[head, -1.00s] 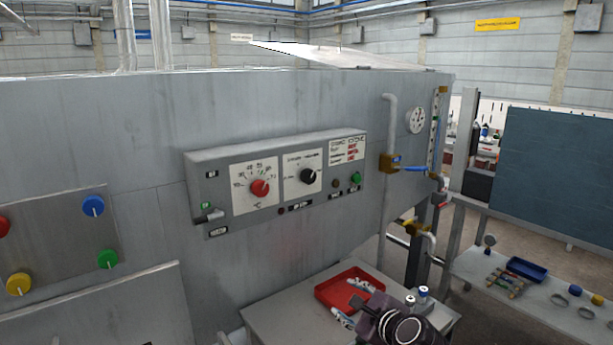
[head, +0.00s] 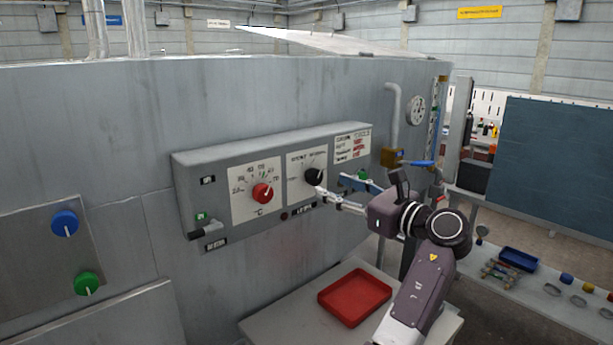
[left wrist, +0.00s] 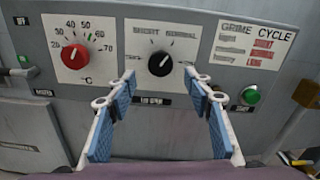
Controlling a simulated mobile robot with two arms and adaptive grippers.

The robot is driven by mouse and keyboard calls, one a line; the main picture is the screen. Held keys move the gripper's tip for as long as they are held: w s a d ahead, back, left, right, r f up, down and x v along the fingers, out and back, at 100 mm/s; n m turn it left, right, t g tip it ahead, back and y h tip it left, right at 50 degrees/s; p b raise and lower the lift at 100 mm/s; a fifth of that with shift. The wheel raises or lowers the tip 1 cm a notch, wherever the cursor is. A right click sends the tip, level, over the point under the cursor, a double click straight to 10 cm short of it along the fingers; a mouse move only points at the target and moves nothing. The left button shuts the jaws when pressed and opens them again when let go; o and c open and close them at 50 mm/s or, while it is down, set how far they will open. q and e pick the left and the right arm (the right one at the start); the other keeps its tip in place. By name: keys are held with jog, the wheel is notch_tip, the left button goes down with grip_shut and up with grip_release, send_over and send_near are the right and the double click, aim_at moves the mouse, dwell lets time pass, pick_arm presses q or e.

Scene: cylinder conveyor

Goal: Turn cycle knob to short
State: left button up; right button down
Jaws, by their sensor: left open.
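The black cycle knob (head: 314,176) sits on a white plate on the grey control panel, right of the red temperature knob (head: 262,193). In the left wrist view the cycle knob (left wrist: 160,63) has a white pointer mark tilted up and to the right, under the printed words SHORT and NORMAL. My left gripper (head: 334,184) is open in front of the panel. In the left wrist view its blue-padded fingers (left wrist: 160,82) stand to either side of the knob, slightly below it, and appear not to touch it. My right gripper is not in view.
A green button (left wrist: 249,95) and the GRIME CYCLE chart (left wrist: 250,45) lie right of the knob. A valve with a blue handle (head: 420,163) is farther right. A red tray (head: 355,297) rests on the table below.

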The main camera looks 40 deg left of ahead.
aim_at(318, 178)
pick_arm(q)
jog(key=shift+a+r, duration=0.15)
jog(key=shift+a, duration=0.25)
jog(key=shift+w+a+r+p, duration=0.1)
jog(key=shift+a+r+p, duration=0.05)
jog(key=shift+a+p, duration=0.2)
jog(key=a, duration=0.2)
jog(key=a+p, duration=0.1)
jog(key=a, duration=0.1)
jog(key=shift+w+a, duration=0.2)
jog(key=shift+a, duration=0.3)
jog(key=shift+c, duration=1)
jog(key=c, duration=1)
jog(key=shift+o, duration=0.2)
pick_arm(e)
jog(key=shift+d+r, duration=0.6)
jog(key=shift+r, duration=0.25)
